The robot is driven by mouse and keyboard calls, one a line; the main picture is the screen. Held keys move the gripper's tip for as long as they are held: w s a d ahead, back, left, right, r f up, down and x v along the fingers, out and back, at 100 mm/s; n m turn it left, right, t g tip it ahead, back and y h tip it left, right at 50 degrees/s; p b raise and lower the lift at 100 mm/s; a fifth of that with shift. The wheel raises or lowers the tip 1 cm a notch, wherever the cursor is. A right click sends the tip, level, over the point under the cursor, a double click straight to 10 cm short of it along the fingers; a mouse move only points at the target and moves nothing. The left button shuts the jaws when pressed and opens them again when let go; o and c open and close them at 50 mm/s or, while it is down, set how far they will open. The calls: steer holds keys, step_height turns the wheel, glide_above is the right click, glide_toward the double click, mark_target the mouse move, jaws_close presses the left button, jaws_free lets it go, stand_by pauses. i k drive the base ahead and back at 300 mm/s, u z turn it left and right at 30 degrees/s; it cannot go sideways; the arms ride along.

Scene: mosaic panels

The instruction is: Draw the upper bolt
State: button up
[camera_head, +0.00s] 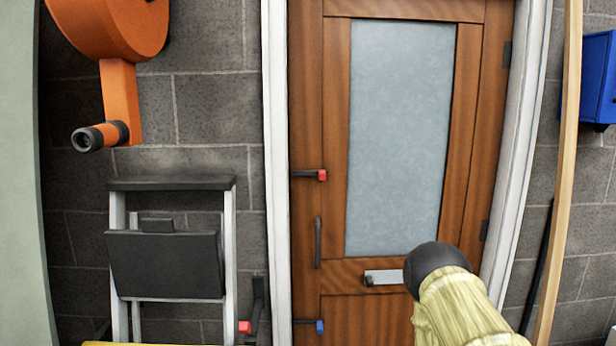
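The wooden door (468,110) with a tall frosted pane (398,130) stands in the middle and looks closed. The upper bolt (308,173) is a dark horizontal bar with a red knob (322,175) at its right end, on the door's left side. It lies across the line between door and frame. The lower bolt (303,322) has a blue knob (320,327) and sits near the bottom edge. A dark upright pull handle (318,242) is between them. My gripper's fingers are not in view.
A black rounded end (438,262) with a yellowish ribbed sleeve (458,312) rises before the door, overlapping the letter plate (380,277). Left are an orange crank reel (118,30) and a folding step stool (165,262). A blue box (597,80) hangs right.

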mark_target(321, 175)
steer(key=z, duration=1.1)
steer(key=i, duration=0.5)
steer(key=u, duration=2.15)
